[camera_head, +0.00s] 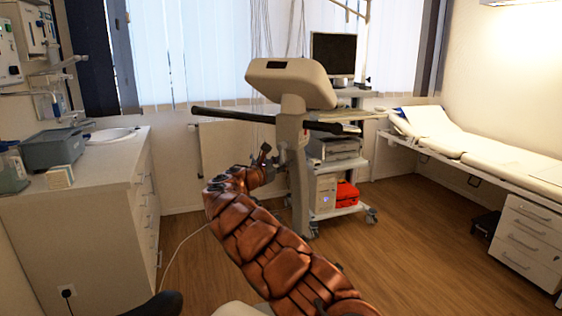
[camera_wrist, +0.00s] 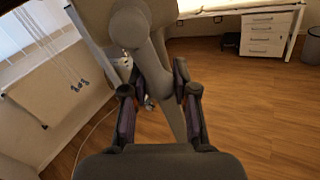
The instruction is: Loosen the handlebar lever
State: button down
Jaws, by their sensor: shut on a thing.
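The exercise machine's grey column (camera_head: 299,165) stands ahead, with a beige console (camera_head: 290,82) on top and dark handlebars (camera_head: 232,115) reaching out to both sides. My gripper (camera_head: 266,158) is at the left side of the column, below the handlebar. In the wrist view, my gripper (camera_wrist: 158,74) has its two fingers on either side of the grey column part, which runs between them. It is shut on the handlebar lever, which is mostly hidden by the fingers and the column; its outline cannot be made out.
A white trolley (camera_head: 342,205) with a monitor and a red bag stands behind the machine. A counter (camera_head: 95,170) with a sink is at left. An examination couch (camera_head: 470,150) and a drawer unit (camera_head: 525,235) are at right.

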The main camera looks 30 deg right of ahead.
jog(key=shift+s+d+r+n+t+h+p, duration=0.15)
jog(key=shift+s+d+r+n+t+p, duration=0.35)
jog(key=shift+n+p, duration=1.55)
jog(key=shift+s+d+r+n+t+h+p, duration=0.2)
jog(key=shift+s+r+n+p, duration=0.6)
jog(key=shift+n+p, duration=1.3)
jog(key=shift+s+d+r+n+t+h+p, duration=0.25)
jog(key=shift+s+r+n+p, duration=0.4)
jog(key=shift+n+p, duration=1.4)
jog(key=shift+n, duration=0.5)
jog(key=c, duration=1.2)
grip_release()
jog(key=o, duration=0.3)
jog(key=shift+f, duration=0.15)
